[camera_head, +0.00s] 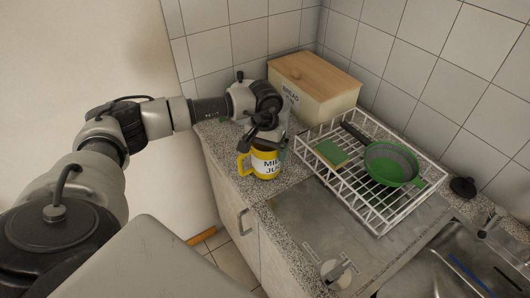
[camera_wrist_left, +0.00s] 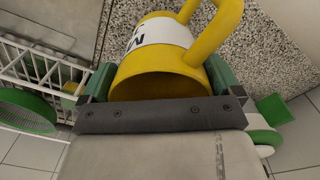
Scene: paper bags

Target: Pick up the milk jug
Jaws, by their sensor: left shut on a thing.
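The milk jug (camera_head: 265,168) is a yellow mug-like jug with a white label and a handle on its left side. It is upright at the front edge of the speckled counter in the head view; I cannot tell whether its base touches the counter. My left gripper (camera_head: 267,143) reaches it from above and is shut on its upper part. In the left wrist view, the jug (camera_wrist_left: 150,75) shows its open mouth towards me, between the two green-padded fingers of the gripper (camera_wrist_left: 160,83). My right gripper is not in view.
A white wire dish rack (camera_head: 352,205) holding a green colander (camera_head: 390,164) and a green-and-yellow sponge (camera_head: 331,153) stands right of the jug. A bread box (camera_head: 312,95) is behind it. A metal sink (camera_head: 440,272) lies at the lower right.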

